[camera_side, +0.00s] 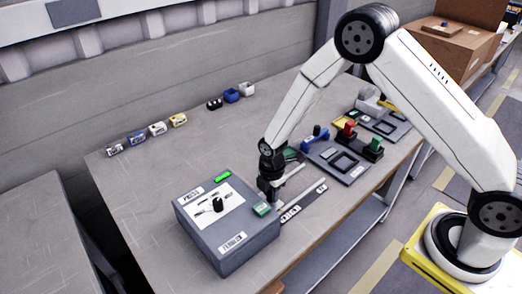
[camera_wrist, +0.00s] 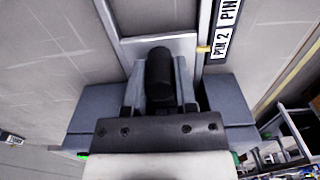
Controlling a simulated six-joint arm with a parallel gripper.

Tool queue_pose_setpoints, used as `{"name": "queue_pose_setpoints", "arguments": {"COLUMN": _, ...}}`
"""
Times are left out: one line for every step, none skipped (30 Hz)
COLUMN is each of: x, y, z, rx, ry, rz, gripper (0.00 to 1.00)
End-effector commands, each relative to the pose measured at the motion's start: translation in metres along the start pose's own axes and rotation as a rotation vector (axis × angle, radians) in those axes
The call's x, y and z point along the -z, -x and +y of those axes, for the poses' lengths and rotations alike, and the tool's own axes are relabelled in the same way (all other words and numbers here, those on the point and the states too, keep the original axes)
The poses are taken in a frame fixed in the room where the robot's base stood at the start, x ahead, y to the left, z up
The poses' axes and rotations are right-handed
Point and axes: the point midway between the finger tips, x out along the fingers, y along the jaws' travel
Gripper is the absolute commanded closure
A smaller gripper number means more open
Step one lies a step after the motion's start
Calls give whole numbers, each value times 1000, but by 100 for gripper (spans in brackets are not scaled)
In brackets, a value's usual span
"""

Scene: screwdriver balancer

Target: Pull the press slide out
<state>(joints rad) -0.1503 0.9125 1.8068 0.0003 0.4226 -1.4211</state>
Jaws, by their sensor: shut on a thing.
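The press (camera_side: 225,232) is a blue-grey box on the bench in the side view, with PRESS and FERRULE labels on it. Its blue-grey body also shows on both sides of my gripper in the wrist view (camera_wrist: 230,100). My gripper (camera_side: 270,190) points down at the press's far right side. In the wrist view its grey fingers are shut on a black upright handle (camera_wrist: 158,72). A light grey frame (camera_wrist: 160,43), apparently the slide and its rails, lies just beyond the handle. My gripper hides where the handle joins the slide.
A dark strip with white labels (camera_side: 303,202) runs beside the press; PIN 2 reads in the wrist view. A lit green lamp (camera_side: 222,176) is on the press top. Fixtures with red and green blocks (camera_side: 350,150) stand farther right. Small bins line the back; mid-bench left is clear.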

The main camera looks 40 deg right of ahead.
Motion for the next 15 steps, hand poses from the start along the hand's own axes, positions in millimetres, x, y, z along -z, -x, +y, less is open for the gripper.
{"name": "queue_pose_setpoints", "arguments": {"x": -3, "y": 0, "z": 0, "rx": 0, "ry": -1, "rz": 0, "gripper": 100}}
{"name": "queue_pose_setpoints", "arguments": {"x": -4, "y": 0, "z": 0, "rx": 0, "ry": -1, "rz": 0, "gripper": 100}}
{"name": "queue_pose_setpoints", "arguments": {"x": -6, "y": 0, "z": 0, "rx": 0, "ry": -1, "rz": 0, "gripper": 100}}
{"name": "queue_pose_setpoints", "arguments": {"x": -7, "y": 0, "z": 0, "rx": 0, "ry": -1, "rz": 0, "gripper": 100}}
{"name": "queue_pose_setpoints", "arguments": {"x": -8, "y": 0, "z": 0, "rx": 0, "ry": -2, "rz": 0, "gripper": 100}}
{"name": "queue_pose_setpoints", "arguments": {"x": -10, "y": 0, "z": 0, "rx": 0, "ry": -2, "rz": 0, "gripper": 100}}
{"name": "queue_pose_setpoints", "arguments": {"x": -11, "y": 0, "z": 0, "rx": 0, "ry": -2, "rz": 0, "gripper": 100}}
{"name": "queue_pose_setpoints", "arguments": {"x": -13, "y": 0, "z": 0, "rx": 0, "ry": -2, "rz": 0, "gripper": 100}}
{"name": "queue_pose_setpoints", "arguments": {"x": -14, "y": 0, "z": 0, "rx": 0, "ry": -2, "rz": 0, "gripper": 100}}
{"name": "queue_pose_setpoints", "arguments": {"x": -16, "y": 0, "z": 0, "rx": 0, "ry": -1, "rz": 0, "gripper": 100}}
{"name": "queue_pose_setpoints", "arguments": {"x": -17, "y": 0, "z": 0, "rx": 0, "ry": -1, "rz": 0, "gripper": 100}}
{"name": "queue_pose_setpoints", "arguments": {"x": -18, "y": 0, "z": 0, "rx": 0, "ry": -1, "rz": 0, "gripper": 100}}
{"name": "queue_pose_setpoints", "arguments": {"x": -20, "y": 1, "z": 0, "rx": 0, "ry": -1, "rz": 0, "gripper": 100}}
{"name": "queue_pose_setpoints", "arguments": {"x": -21, "y": 1, "z": 0, "rx": -1, "ry": -2, "rz": 0, "gripper": 100}}
{"name": "queue_pose_setpoints", "arguments": {"x": -22, "y": 1, "z": 0, "rx": -1, "ry": -2, "rz": 0, "gripper": 100}}
